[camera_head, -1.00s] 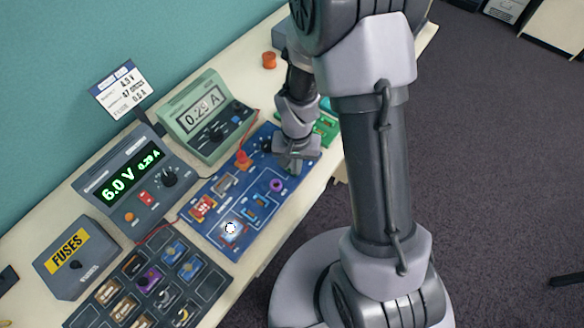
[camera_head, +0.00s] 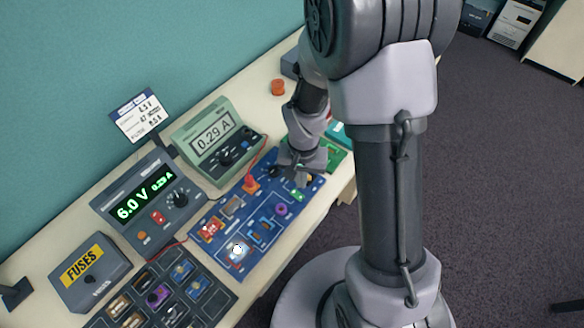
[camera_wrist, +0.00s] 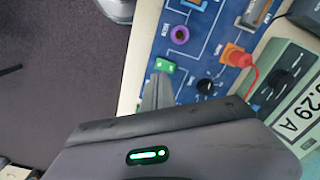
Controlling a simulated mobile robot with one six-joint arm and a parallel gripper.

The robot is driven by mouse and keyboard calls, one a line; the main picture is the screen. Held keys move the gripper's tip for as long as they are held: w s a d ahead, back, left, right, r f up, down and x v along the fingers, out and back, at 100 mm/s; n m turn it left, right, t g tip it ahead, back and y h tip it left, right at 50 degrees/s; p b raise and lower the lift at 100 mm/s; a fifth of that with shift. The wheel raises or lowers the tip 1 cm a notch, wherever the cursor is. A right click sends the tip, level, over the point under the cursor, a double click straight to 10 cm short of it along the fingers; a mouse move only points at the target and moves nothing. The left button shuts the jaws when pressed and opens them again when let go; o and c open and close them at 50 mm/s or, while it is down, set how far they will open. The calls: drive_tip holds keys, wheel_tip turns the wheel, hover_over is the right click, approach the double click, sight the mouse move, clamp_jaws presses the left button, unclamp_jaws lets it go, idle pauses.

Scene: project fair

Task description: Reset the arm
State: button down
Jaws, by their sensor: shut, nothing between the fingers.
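My gripper (camera_head: 303,178) hangs over the right end of the blue circuit board (camera_head: 222,215) in the head view. It is shut and holds nothing. In the wrist view its dark body fills the bottom, and the grey fingers (camera_wrist: 157,92) point towards the green part on the board (camera_wrist: 165,66). Whether the fingertips touch the board I cannot tell. My arm rises at the right of the head view and hides part of the table.
A power supply (camera_head: 148,200) reads 6.0 V and 0.29 A. A green meter (camera_head: 212,140) reads 0.29 A. A fuse box (camera_head: 88,272) and a dark parts tray (camera_head: 215,305) stand at the lower left. An orange spool (camera_head: 277,87) stands behind.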

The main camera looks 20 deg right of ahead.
drive_tip(key=s+a+r+t+b, duration=0.1)
drive_tip(key=s+r+t+b, duration=0.2)
drive_tip(key=r+b, duration=0.6)
drive_tip(key=s+a+r+t+y+b, duration=0.2)
drive_tip(key=s+a+r+b, duration=0.1)
drive_tip(key=s, duration=0.6)
wheel_tip(320, 180, up, 2)
drive_tip(key=shift+s+r+t+b, duration=0.15)
drive_tip(key=shift+s+t+b, duration=0.25)
drive_tip(key=shift+b, duration=0.35)
